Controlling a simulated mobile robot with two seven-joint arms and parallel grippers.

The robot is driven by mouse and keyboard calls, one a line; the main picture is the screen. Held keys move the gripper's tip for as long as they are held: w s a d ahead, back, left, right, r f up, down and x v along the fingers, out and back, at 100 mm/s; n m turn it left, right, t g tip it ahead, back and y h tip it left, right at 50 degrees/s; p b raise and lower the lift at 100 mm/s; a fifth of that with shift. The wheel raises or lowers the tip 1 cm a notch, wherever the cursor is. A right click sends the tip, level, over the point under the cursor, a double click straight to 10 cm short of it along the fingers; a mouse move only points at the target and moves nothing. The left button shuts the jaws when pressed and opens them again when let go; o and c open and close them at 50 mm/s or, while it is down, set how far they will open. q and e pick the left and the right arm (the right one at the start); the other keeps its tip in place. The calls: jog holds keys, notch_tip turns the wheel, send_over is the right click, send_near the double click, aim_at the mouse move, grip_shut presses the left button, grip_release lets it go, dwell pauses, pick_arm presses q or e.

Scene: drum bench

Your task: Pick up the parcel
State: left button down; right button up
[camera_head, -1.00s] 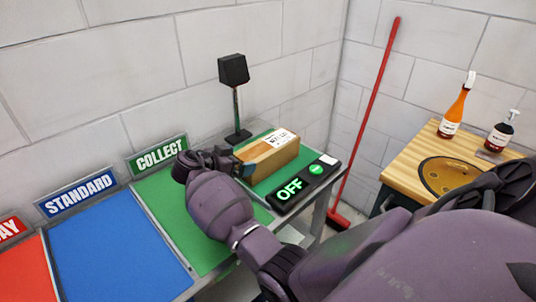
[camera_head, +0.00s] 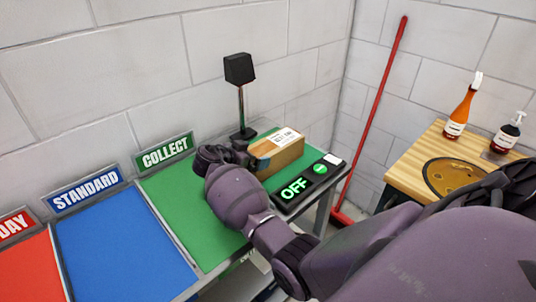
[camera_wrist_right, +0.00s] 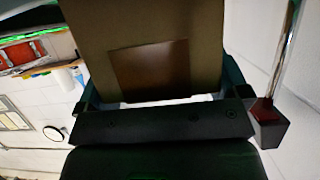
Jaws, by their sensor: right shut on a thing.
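The parcel (camera_head: 279,154) is a brown cardboard box with a white label on top. In the head view it is at the far right end of the green section, by the black scanner post. My right gripper (camera_head: 244,155) is at its left end, shut on it; the fingertips are mostly hidden by my wrist. In the right wrist view the parcel's cardboard face (camera_wrist_right: 205,38) with a darker brown patch sits between the two fingers. Whether the parcel touches the surface is hard to tell. My left gripper is not in view.
The black scanner (camera_head: 240,70) stands behind the parcel. A black panel reading OFF (camera_head: 294,189) lies in front of it. The green COLLECT mat (camera_head: 180,205) and blue STANDARD mat (camera_head: 115,240) are bare. A wooden table (camera_head: 415,170) with bottles stands right, past a red broom (camera_head: 376,110).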

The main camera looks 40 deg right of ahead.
jog(key=shift+r, duration=0.1)
notch_tip(320, 180, up, 20)
jog(key=shift+b, duration=0.3)
jog(key=shift+a, duration=0.1)
